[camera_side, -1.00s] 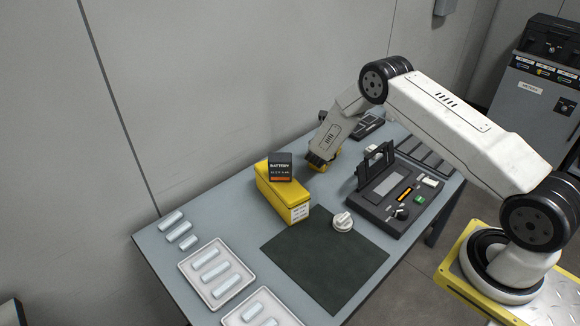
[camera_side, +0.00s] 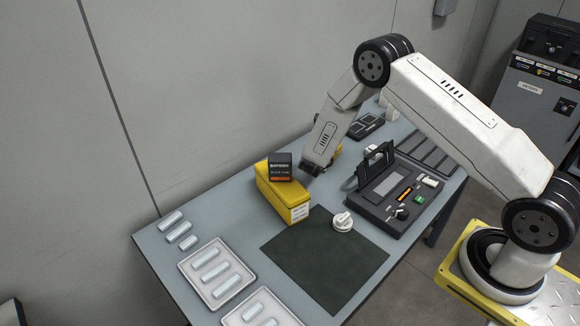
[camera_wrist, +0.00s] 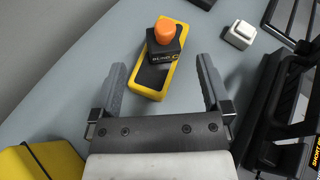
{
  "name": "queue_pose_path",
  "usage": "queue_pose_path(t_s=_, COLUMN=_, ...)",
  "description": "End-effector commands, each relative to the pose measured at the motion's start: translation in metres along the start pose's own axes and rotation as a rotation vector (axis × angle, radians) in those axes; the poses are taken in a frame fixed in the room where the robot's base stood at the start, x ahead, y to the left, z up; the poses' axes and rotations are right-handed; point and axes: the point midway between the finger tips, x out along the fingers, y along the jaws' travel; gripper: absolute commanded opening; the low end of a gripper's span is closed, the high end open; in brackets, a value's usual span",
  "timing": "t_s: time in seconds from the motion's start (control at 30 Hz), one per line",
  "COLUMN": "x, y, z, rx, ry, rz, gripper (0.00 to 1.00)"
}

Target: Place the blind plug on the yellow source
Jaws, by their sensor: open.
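The blind plug (camera_wrist: 164,46), a black block with an orange top and partly legible white lettering, appears to rest on the yellow and black source (camera_wrist: 151,80) in the wrist view. My gripper (camera_wrist: 161,68) is open, its two grey fingers apart on either side of the source's near end, with nothing held between them. The plug lies just beyond the fingertips. In the side view my gripper (camera_side: 312,169) is low over the table beside the yellow box; only a bit of yellow (camera_side: 338,151) shows behind it, and the plug is hidden.
A yellow box (camera_side: 283,198) with a black battery (camera_side: 280,167) on top stands close left of my gripper. The splicer (camera_side: 397,190) with raised lid is to the right. White trays are at front left.

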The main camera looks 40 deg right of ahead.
Motion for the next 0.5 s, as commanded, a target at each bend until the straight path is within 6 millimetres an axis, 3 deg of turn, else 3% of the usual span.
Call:
queue_pose_path(t_s=0.2, x=-0.028, y=0.000, z=0.001, rx=-0.001, ry=0.000, rz=0.002, gripper=0.98)
queue_pose_path(t_s=0.5, x=-0.041, y=0.000, z=0.000, rx=0.001, ry=-0.001, rz=-0.001, gripper=0.98)
